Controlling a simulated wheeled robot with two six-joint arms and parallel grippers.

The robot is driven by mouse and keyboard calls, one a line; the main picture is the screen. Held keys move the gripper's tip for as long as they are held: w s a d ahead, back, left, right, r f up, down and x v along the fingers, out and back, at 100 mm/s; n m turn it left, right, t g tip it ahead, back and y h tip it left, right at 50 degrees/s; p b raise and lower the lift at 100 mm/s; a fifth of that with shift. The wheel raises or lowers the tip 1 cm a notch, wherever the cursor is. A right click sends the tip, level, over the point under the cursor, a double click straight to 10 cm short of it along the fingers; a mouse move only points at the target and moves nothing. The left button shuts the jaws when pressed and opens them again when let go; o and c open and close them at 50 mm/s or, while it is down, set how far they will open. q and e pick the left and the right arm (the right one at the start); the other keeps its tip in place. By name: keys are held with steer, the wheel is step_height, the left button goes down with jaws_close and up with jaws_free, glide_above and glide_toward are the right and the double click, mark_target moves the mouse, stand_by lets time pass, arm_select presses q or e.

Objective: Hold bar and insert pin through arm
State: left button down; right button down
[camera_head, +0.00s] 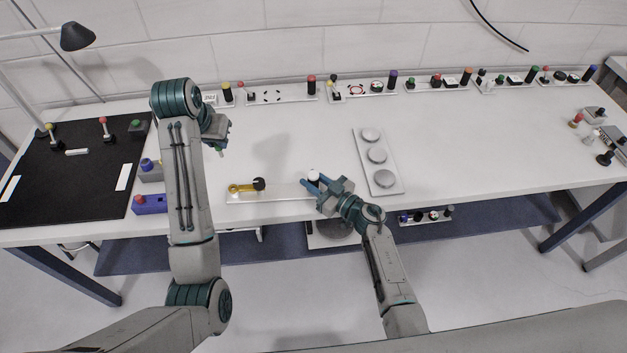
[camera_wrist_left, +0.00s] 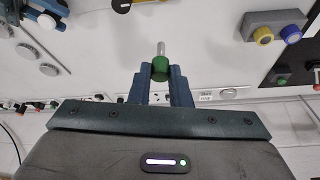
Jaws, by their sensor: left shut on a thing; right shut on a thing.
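The pale bar (camera_head: 280,192) lies along the table's front edge. A yellow arm (camera_head: 241,188) with a black knob (camera_head: 259,184) is on its left part. My right gripper (camera_head: 313,185) is at the bar's right end, shut on it beside a white knob (camera_head: 313,175); its fingers partly hide the contact. My left gripper (camera_head: 217,146) is above the table, left of and behind the bar, apart from it. In the left wrist view, the left gripper (camera_wrist_left: 161,85) is shut on a pin with a green head (camera_wrist_left: 160,69) and a metal shaft that points away from the fingers.
A white plate with three grey discs (camera_head: 397,180) lies right of the bar. Blue and grey button blocks (camera_head: 150,204) stand left of it, beside a black mat (camera_head: 65,190). Fixture plates (camera_head: 283,97) line the back. The table's middle is clear.

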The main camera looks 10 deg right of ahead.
mark_target(219, 151)
stand_by(0.5)
arm_select(q)
steer(key=f+m+h, duration=0.1)
steer(key=m, duration=0.1)
steer(key=f+m+g, duration=0.1)
steer(key=f+m, duration=0.1)
steer(key=m, duration=0.1)
steer(key=f+m+h, duration=0.1)
steer(key=m, duration=0.2)
steer(key=shift+w+f+g+h, duration=0.15)
steer(key=shift+w+g+h, duration=0.15)
steer(key=m, duration=0.1)
steer(key=f+m+g, duration=0.1)
steer(key=m, duration=0.2)
steer(key=shift+s+a+f+m+g+h, duration=0.1)
steer(key=shift+a+f+m+g+h, duration=0.1)
steer(key=shift+f+m+g+h, duration=0.15)
steer(key=shift+f, duration=0.1)
steer(key=shift+f, duration=2.85)
steer(key=shift+f, duration=2.1)
steer(key=c, duration=1.3)
jaws_free()
